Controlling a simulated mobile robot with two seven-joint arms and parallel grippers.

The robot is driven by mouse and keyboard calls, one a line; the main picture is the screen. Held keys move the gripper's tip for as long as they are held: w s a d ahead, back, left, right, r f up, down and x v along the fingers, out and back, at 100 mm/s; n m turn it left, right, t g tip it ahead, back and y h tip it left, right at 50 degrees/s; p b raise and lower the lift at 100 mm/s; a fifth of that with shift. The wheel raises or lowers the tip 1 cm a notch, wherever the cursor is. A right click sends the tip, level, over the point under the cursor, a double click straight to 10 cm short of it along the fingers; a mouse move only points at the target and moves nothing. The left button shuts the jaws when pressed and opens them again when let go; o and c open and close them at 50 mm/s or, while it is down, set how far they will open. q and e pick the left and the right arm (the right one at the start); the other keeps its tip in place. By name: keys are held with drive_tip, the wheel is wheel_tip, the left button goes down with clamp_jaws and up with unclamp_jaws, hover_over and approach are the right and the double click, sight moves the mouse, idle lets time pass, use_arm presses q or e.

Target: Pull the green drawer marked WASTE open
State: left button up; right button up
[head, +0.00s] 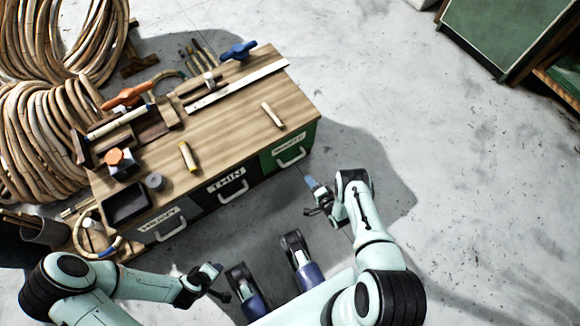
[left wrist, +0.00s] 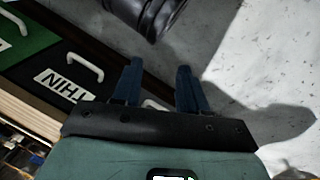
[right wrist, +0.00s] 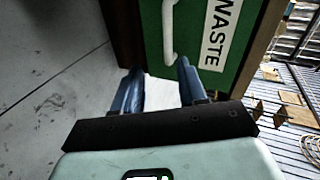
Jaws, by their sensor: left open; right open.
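The green drawer (head: 277,155) marked WASTE is at the right end of the bench front and looks shut. Its white handle (head: 292,158) runs along the front. In the right wrist view the green front (right wrist: 245,60), the handle (right wrist: 168,30) and the WASTE label (right wrist: 219,32) show just beyond the fingers. My right gripper (head: 312,190) is open and empty, a little in front of and to the right of the drawer; it shows in the right wrist view (right wrist: 155,85). My left gripper (head: 215,275) is open and empty, low in front of the bench, also in the left wrist view (left wrist: 157,85).
The THIN drawer (head: 207,192) and HEAVY drawer (head: 160,228) are to the left of WASTE. The wooden bench top (head: 235,125) holds tools and short rattan pieces. Rattan coils (head: 40,130) stand at the left. The floor (head: 450,190) to the right is clear.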

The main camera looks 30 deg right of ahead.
sight(292, 161)
drive_tip(key=w+f+b, duration=0.1)
drive_tip(key=w+b, duration=0.1)
drive_tip(key=w, duration=0.2)
drive_tip(key=w+f+t+b, duration=0.1)
drive_tip(key=w+f+b, duration=0.1)
drive_tip(key=w, duration=0.3)
drive_tip(key=w+a+f+t+y+b, duration=0.1)
drive_tip(key=w+b, duration=0.1)
drive_tip(key=w, duration=0.2)
drive_tip(key=shift+w+f+m+b, duration=0.2)
drive_tip(key=shift+w+m+b, duration=0.15)
drive_tip(key=shift+m, duration=0.05)
drive_tip(key=shift+w, duration=0.4)
use_arm(q)
drive_tip(key=s+a+f+g, duration=0.2)
drive_tip(key=s+f+g, duration=0.1)
drive_tip(key=s+f, duration=0.6)
drive_tip(key=shift+f+n+g, duration=0.3)
drive_tip(key=shift+f+n, duration=0.1)
drive_tip(key=shift+f, duration=0.1)
use_arm(e)
drive_tip(key=shift+s, duration=0.1)
clamp_jaws()
